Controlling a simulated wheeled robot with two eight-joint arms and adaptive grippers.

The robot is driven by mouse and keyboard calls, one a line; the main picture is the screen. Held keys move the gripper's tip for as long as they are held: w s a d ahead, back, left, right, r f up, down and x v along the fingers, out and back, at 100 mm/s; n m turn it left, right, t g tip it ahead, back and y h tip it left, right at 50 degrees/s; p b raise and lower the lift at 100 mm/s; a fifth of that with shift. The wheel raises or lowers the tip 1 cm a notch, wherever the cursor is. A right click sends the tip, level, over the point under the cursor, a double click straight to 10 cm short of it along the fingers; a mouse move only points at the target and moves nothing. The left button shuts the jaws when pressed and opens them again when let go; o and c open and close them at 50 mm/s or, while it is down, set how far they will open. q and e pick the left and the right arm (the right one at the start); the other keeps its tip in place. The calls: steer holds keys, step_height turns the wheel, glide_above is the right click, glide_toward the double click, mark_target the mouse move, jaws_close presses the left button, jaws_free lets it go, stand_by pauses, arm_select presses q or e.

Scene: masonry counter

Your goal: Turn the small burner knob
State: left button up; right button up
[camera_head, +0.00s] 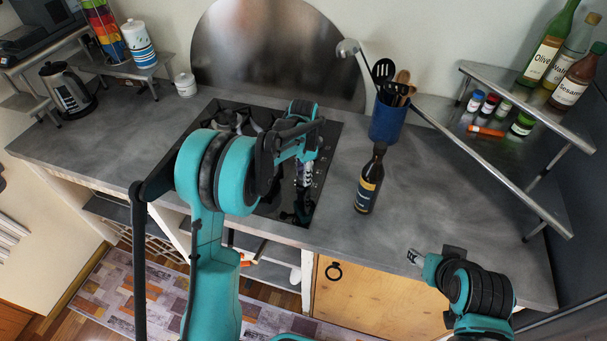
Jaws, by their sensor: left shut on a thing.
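The black cooktop (330,136) is set in the grey counter, and my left arm covers much of it. Its controls lie along the right side, where my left gripper (304,186) points down. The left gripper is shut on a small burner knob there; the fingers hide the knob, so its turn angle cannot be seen. My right gripper (413,257) is over the front edge of the counter at the right, away from the cooktop. It is too small in view to tell whether its fingers are open.
A dark bottle (369,180) stands just right of the cooktop, close to my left gripper. A blue utensil holder (388,121) is behind it. A metal corner shelf (480,133) with bottles and jars is at the right. A kettle (67,90) is far left. The right-front counter is clear.

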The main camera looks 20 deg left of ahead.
stand_by(0.3)
arm_select(q)
steer(key=o, duration=0.9)
step_height(320, 180, up, 12)
